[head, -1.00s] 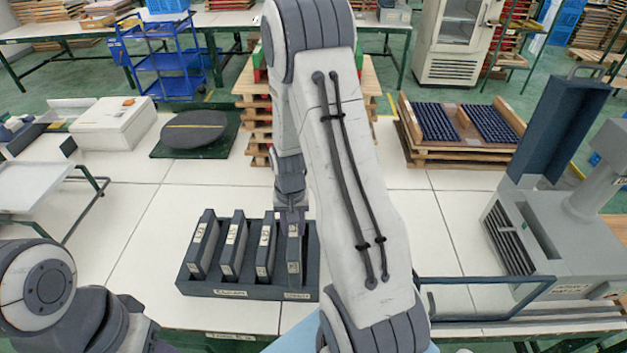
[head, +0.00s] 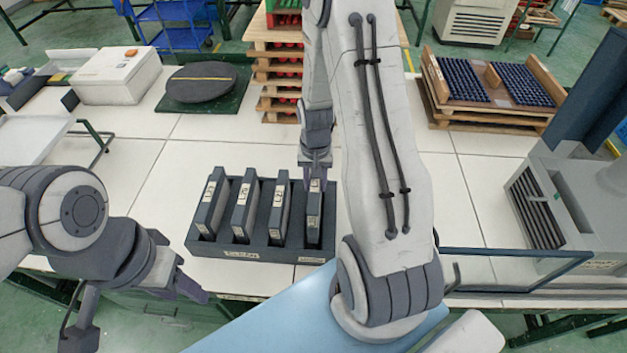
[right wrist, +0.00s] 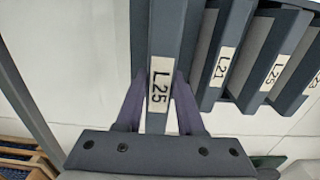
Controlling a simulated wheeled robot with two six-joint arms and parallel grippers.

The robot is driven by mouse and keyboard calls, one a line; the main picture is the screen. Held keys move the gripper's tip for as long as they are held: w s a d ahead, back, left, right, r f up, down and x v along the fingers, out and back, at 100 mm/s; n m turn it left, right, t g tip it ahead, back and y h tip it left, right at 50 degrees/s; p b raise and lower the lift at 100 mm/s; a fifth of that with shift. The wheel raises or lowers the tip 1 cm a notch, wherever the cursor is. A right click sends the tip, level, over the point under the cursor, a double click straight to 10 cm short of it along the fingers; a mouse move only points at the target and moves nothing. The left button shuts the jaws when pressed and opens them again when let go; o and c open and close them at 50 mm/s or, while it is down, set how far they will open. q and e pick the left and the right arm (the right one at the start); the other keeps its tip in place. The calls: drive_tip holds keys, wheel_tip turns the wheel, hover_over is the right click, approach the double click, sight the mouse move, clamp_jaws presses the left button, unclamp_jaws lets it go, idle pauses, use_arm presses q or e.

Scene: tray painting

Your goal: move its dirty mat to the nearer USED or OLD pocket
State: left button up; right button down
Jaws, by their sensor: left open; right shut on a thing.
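A dark mat (head: 314,222) with a light end label stands in the rightmost slot of the dark rack (head: 207,252), near the table's front edge. The rack's front labels (head: 241,254) seem to read CLEAN at left and USED at right. My left gripper (head: 192,288) is open and empty, left of the rack's front.
Three similar mats (head: 242,210) stand left of the held one. A grey machine (head: 575,205) with a blue bar frame (head: 520,256) is at right. A round dark plate (head: 201,83) and white box (head: 117,76) lie behind left. The table between is clear.

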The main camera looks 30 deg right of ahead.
wheel_tip(320, 180, down, 4)
drive_tip(key=b, duration=0.2)
drive_tip(key=shift+b, duration=0.4)
drive_tip(key=shift+f+b, duration=0.8)
drive_tip(key=shift+f, duration=0.3)
drive_tip(key=shift+f+b, duration=0.3)
drive_tip(key=shift+f, duration=0.2)
drive_tip(key=shift+c, duration=2.2)
unclamp_jaws()
drive_tip(key=shift+r, duration=0.1)
wheel_tip(320, 180, up, 17)
drive_tip(key=p, duration=1.5)
drive_tip(key=shift+r, duration=0.2)
